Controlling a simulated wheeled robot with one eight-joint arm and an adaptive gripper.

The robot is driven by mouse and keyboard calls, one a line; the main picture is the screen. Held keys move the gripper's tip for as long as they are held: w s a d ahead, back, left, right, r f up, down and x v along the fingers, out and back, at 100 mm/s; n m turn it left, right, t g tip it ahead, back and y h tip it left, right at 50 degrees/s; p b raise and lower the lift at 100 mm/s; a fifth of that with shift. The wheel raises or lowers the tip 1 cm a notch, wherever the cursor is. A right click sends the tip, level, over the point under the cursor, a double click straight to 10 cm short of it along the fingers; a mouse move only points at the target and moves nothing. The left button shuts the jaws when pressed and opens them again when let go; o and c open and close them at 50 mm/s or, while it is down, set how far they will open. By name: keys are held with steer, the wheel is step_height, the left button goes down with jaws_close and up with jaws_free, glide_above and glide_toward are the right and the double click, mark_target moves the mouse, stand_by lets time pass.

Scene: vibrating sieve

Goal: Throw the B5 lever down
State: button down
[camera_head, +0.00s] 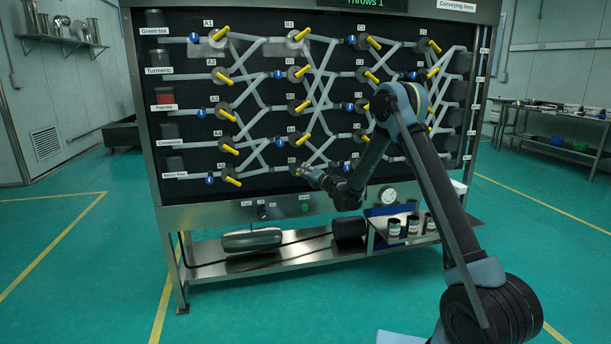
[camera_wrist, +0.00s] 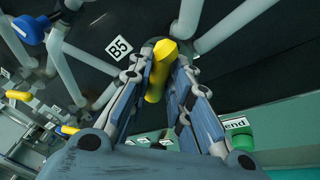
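The yellow B5 lever (camera_wrist: 157,75) shows in the wrist view beside the white B5 label (camera_wrist: 119,48), on a dark panel. Its thick end faces the camera, between the two fingers of my gripper (camera_wrist: 165,68). The fingers are apart, one on each side of the lever; I cannot tell whether they touch it. In the head view my gripper (camera_head: 309,172) is at the bottom of the B column, low on the panel (camera_head: 265,188). It mostly hides the B5 lever there.
Several yellow levers stand in rows, such as the B4 lever (camera_head: 303,140) just above. Pale tubes link them. A green button (camera_wrist: 240,140) labelled "end" is near the right finger. Below are a lower shelf (camera_head: 215,270) and small jars (camera_head: 413,225). Open floor lies left.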

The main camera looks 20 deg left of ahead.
steer(key=shift+f+m, duration=0.1)
steer(key=shift+m, duration=0.2)
steer(key=shift+f+m+t, duration=0.45)
steer(key=shift+m+t, duration=0.45)
steer(key=shift+m, duration=1.65)
steer(key=shift+f+m+t, duration=0.45)
steer(key=shift+m+t, duration=0.45)
steer(key=shift+m, duration=1.6)
steer(key=shift+f+m+t, duration=0.45)
steer(key=shift+m+t, duration=0.45)
steer(key=shift+m, duration=1.65)
steer(key=shift+a+m+h, duration=0.1)
steer(key=shift+m+h, duration=0.3)
steer(key=c, duration=1.5)
jaws_free()
steer(key=shift+c, duration=0.2)
steer(key=shift+s+f, duration=0.1)
